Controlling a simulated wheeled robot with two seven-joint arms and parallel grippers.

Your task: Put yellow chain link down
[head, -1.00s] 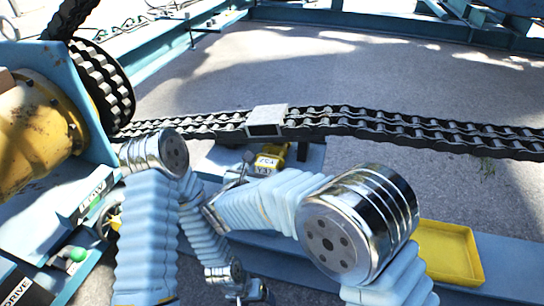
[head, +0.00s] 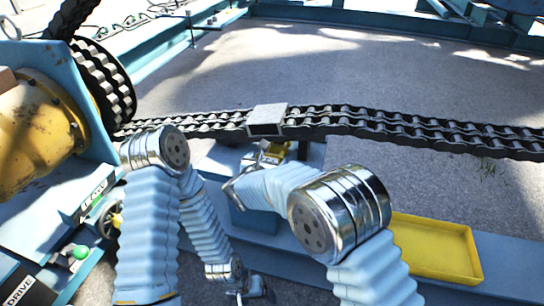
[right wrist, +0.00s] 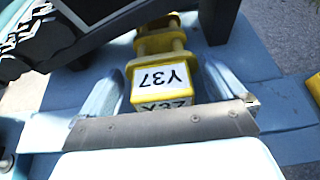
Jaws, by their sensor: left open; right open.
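The yellow chain link (head: 281,149), labelled Y37, is on the blue frame just below the black chain. In the right wrist view the yellow link (right wrist: 166,72) lies between my two spread fingers, with a gap at each side. It appears to rest on the blue surface (right wrist: 290,122). My right gripper (head: 266,157) is open around it and hides part of it in the head view. My left gripper (head: 254,291) is open and low at the bottom edge, away from the link.
A black double chain (head: 390,125) runs across the frame, with a grey block (head: 267,117) on it. A sprocket (head: 108,82) and a yellow motor housing (head: 35,130) stand at left. An empty yellow tray (head: 435,249) lies at right on the blue beam.

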